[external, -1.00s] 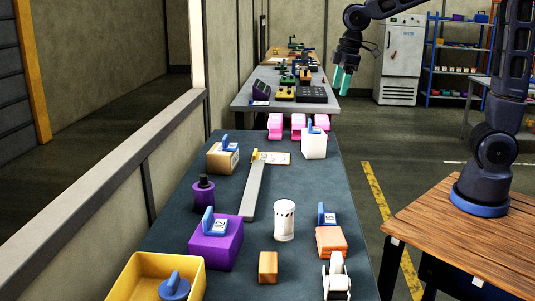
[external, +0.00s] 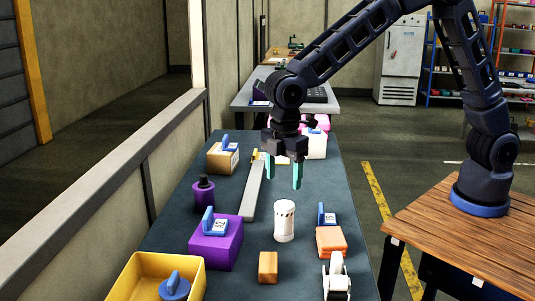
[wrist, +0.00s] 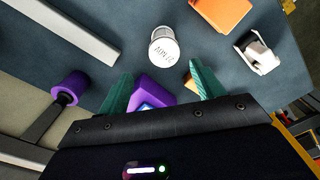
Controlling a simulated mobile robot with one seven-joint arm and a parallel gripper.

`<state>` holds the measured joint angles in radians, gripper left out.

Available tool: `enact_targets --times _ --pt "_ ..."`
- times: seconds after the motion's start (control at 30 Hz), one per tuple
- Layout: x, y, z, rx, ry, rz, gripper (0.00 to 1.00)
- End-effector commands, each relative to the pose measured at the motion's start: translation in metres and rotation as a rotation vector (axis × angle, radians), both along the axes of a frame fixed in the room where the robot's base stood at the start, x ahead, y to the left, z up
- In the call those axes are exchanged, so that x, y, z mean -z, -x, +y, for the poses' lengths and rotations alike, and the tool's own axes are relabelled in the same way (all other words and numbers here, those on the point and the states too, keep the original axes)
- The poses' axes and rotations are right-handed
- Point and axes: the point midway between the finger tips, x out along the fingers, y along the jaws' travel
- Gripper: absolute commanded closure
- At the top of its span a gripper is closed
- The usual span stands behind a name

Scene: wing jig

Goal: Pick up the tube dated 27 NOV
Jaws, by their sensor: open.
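A white cylinder (external: 284,222) with dark marks around its upper side stands upright on the dark bench, and is the only tube-like thing I make out. In the wrist view the white cylinder (wrist: 164,46) shows dark lettering on its end, too small to read surely. My gripper (external: 284,178) points down above the bench, open and empty, with its teal fingers apart. In the external view it hangs above and behind the cylinder. In the wrist view the cylinder lies beyond the fingertips (wrist: 160,80), touching neither.
Near the cylinder are a purple box (external: 216,245) with a blue labelled piece, an orange block (external: 330,241), a small wooden block (external: 267,267) and a tape dispenser (external: 337,280). A grey bar (external: 252,192) lies left. A yellow bin (external: 135,276) stands at the front left.

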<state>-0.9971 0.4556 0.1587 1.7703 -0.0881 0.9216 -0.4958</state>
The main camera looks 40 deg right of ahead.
Motion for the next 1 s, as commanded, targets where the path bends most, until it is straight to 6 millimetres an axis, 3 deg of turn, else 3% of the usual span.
enact_targets --times 0.17,0.43,0.73,1.0 --pt "0.013 0.002 0.002 -0.006 0.002 0.002 0.33" --pt "0.050 0.002 0.002 -0.005 0.002 0.002 0.33" --pt "0.070 0.004 0.001 -0.005 0.002 0.002 0.33" --pt "0.105 0.007 0.001 -0.005 0.002 0.001 0.33"
